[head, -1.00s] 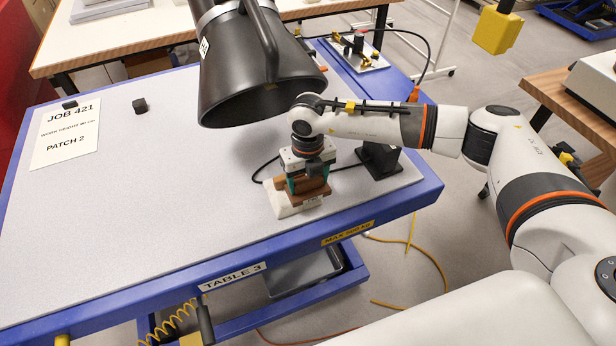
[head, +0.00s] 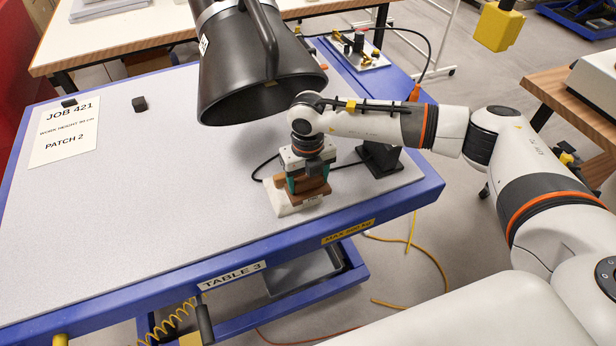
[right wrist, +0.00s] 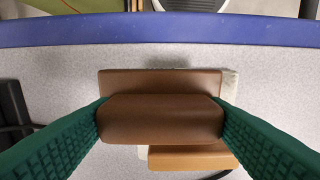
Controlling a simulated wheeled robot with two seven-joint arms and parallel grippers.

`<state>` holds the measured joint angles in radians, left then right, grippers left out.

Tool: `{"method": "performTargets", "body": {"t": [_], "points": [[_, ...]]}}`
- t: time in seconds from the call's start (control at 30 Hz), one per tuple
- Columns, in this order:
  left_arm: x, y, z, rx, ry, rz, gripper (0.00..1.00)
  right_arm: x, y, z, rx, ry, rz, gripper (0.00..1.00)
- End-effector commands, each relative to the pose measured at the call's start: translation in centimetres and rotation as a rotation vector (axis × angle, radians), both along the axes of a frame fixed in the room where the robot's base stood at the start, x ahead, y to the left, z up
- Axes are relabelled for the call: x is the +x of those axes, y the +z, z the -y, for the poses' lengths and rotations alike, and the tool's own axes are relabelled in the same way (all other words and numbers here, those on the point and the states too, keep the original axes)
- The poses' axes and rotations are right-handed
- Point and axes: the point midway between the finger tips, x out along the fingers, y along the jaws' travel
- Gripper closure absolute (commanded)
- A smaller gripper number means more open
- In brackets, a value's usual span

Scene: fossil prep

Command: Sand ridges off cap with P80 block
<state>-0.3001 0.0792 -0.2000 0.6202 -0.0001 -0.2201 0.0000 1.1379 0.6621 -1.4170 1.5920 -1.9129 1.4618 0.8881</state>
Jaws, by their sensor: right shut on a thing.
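My right gripper (head: 308,180) is shut on a brown sanding block (right wrist: 160,118), with one green finger at each end of it in the right wrist view. The block also shows in the head view (head: 313,187), low over a pale, whitish slab (head: 283,204) near the table's front right edge. Most of the slab is hidden under the block and gripper, and I cannot tell whether the block touches it. A lighter tan strip (right wrist: 190,157) shows beside the block in the wrist view. The cap's ridges cannot be made out. My left gripper is not in view.
A large black extraction hood (head: 262,85) hangs close behind my right gripper. A black stand (head: 380,158) with a cable is to its right. The table's middle left is clear.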

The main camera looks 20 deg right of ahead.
Motion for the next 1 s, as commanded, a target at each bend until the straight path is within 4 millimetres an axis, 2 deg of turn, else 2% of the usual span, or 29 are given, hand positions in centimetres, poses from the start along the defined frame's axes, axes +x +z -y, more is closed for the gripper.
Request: {"method": "performTargets", "body": {"t": [0.73,1.0], "points": [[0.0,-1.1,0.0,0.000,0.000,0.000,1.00,-0.1,-0.1,-5.1,0.001,0.002,0.000,0.73],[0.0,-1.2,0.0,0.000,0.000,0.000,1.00,-0.2,0.0,-5.9,0.000,0.000,0.000,0.73]]}}
